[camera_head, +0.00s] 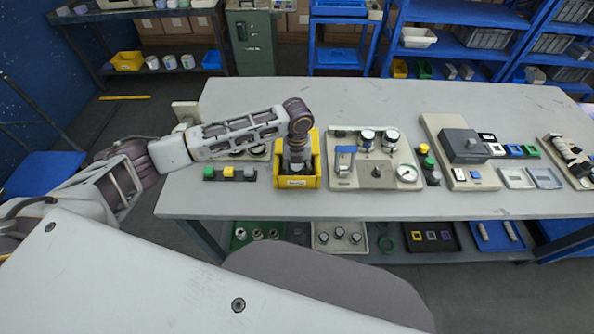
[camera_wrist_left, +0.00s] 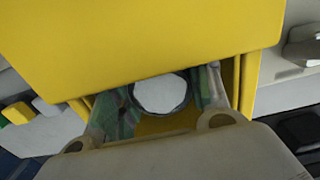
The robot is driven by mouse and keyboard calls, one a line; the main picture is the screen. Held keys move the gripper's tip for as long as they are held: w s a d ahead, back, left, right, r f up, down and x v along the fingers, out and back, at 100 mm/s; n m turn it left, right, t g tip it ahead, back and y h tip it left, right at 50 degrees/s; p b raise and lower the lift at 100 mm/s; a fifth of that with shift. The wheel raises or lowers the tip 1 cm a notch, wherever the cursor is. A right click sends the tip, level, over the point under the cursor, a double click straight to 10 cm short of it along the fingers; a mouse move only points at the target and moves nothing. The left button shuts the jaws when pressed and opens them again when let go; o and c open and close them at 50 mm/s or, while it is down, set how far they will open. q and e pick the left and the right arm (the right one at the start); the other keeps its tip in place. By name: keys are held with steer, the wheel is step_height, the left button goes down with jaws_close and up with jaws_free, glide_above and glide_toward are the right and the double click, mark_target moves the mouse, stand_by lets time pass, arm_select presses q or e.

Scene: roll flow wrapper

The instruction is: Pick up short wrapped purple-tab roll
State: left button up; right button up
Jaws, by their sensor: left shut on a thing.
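My left gripper (camera_head: 296,180) reaches straight down into a yellow bin (camera_head: 312,183) on the table, and the arm hides most of the bin's inside. In the left wrist view, my left gripper's fingers (camera_wrist_left: 160,98) are closed around a round thing with a white end face and dark rim (camera_wrist_left: 161,93), seen end-on inside the yellow bin (camera_wrist_left: 130,40). It looks like a roll, but no purple tab shows, and its length is hidden. My right gripper is in neither view.
A row of coloured blocks (camera_head: 230,173) stands left of the bin. A beige panel with a blue handle and gauge (camera_head: 350,183) stands close on its right. Further right is a dark grey device (camera_head: 464,145). The bare table (camera_head: 380,100) behind is free.

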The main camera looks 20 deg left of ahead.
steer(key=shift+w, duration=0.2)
arm_select(q)
steer(key=shift+r, duration=0.2)
steer(key=shift+s+d+r, duration=0.1)
steer(key=shift+s+r, duration=0.05)
step_height(320, 180, up, 10)
steer(key=s+d, duration=0.2)
steer(key=s, duration=0.7)
steer(key=s+d+b, duration=0.1)
steer(key=s+d, duration=0.2)
steer(key=s, duration=0.7)
steer(key=shift+d+r, duration=0.2)
steer(key=shift+r, duration=0.15)
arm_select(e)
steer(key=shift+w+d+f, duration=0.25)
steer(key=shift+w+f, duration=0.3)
